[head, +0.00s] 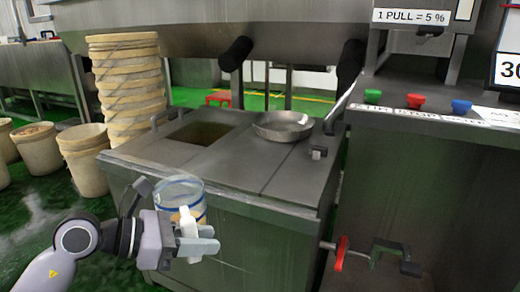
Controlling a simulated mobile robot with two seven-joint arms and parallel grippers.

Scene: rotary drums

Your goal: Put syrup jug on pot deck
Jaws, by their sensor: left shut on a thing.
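The syrup jug (181,189) is a clear round container with a blue band and a little amber content low down. My left gripper (200,241) is shut on its white handle, and the fingers hide part of the jug. The jug is upright in front of the near left edge of the pot deck (235,171), with its rim overlapping that edge in the picture. The pot deck is a grey metal top with a square opening (201,133). My right gripper is not in view.
A shallow metal pan (283,125) sits at the back of the deck, beside a small latch (318,153). The front of the deck is bare. A red valve handle (342,252) sticks out lower right. Stacked tubs (127,85) stand behind left. A button panel (415,102) is at right.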

